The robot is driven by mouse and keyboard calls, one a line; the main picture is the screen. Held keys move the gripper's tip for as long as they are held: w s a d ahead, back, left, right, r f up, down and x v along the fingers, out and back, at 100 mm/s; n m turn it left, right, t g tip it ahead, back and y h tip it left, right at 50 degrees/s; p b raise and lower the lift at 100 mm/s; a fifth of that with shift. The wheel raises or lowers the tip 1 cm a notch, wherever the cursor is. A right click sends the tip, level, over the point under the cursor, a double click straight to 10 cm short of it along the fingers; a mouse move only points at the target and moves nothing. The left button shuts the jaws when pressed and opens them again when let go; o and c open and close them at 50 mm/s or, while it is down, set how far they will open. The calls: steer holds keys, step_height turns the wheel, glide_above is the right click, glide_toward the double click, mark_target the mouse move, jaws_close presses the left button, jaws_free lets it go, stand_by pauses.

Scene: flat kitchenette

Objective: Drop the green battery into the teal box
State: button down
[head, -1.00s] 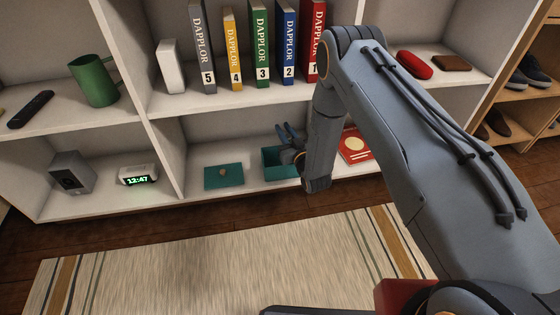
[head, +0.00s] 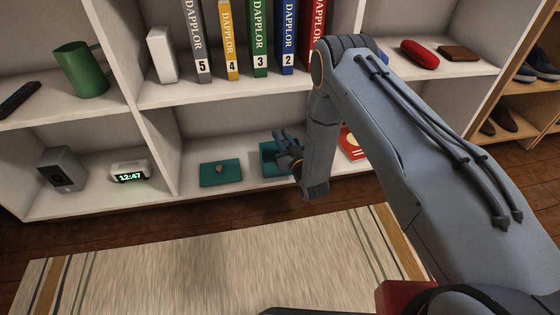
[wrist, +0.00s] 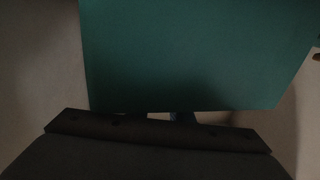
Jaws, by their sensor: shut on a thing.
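The teal box (head: 267,163) stands open on the lower shelf, partly hidden behind my gripper. My gripper (head: 279,136) is over the box, its blue fingers at the opening. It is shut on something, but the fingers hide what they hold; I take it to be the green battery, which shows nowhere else. In the wrist view the teal box (wrist: 190,55) fills most of the picture, and the fingertips (wrist: 165,117) show only as small blue bits at the bottom.
A teal lid (head: 210,178) with a brown knob lies left of the box. A digital clock (head: 130,172) and a grey speaker (head: 60,170) stand farther left. The upper shelf (head: 190,92) is close above.

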mark_target(287, 146)
steer(key=c, duration=1.5)
jaws_free()
steer(key=p+v, duration=0.3)
steer(key=v, duration=0.5)
steer(key=shift+a, duration=0.1)
